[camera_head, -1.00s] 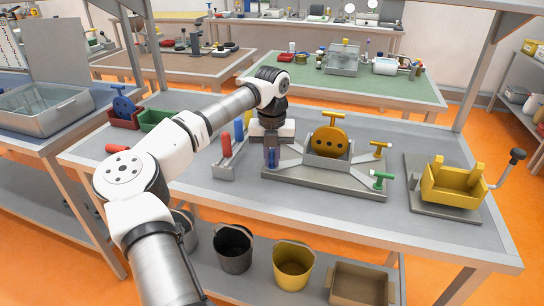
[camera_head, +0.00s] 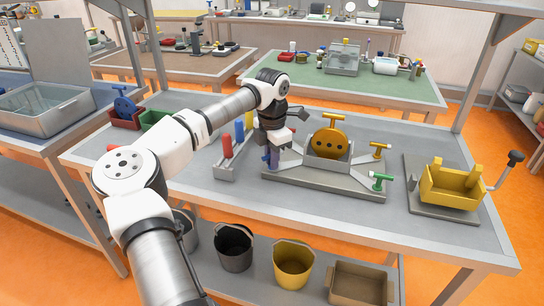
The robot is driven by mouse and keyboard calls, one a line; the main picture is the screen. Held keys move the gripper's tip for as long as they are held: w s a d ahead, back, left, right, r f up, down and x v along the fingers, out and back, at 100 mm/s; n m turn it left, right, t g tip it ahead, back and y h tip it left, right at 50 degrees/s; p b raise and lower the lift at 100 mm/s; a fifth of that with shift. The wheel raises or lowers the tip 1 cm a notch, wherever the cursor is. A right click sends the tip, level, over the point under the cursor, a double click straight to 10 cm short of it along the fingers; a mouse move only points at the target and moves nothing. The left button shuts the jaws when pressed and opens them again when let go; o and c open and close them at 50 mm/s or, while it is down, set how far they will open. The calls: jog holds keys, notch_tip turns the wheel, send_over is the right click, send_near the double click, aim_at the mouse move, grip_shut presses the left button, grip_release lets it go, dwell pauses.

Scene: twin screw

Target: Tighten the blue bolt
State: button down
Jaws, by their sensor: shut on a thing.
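The blue bolt (camera_head: 274,160) stands at the front left arm of the grey fixture plate (camera_head: 330,187). Only a short blue part of it shows below my gripper (camera_head: 270,149). My gripper points down over the bolt and is shut on it; the fingertips are partly hidden. The fixture holds an upright yellow disc (camera_head: 329,143) with dark holes in a grey block.
A grey rack with red (camera_head: 227,145) and blue (camera_head: 239,132) cylinders stands just left of my gripper. A yellow cradle with a crank (camera_head: 452,187) stands at the right. Red and green bins (camera_head: 153,119) sit at the back left. The front of the table is clear.

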jog(key=m, duration=0.3)
jog(key=m+p, duration=0.1)
jog(key=m, duration=0.2)
jog(key=shift+w+r, duration=0.1)
jog(key=shift+r, duration=0.1)
jog(key=m, duration=0.5)
jog(key=shift+f+m, duration=0.1)
jog(key=shift+m, duration=0.3)
jog(key=c, duration=1.4)
grip_release()
jog(key=shift+f, duration=0.1)
notch_tip(320, 180, up, 14)
jog(key=shift+f+b, duration=0.1)
jog(key=shift+b, duration=0.75)
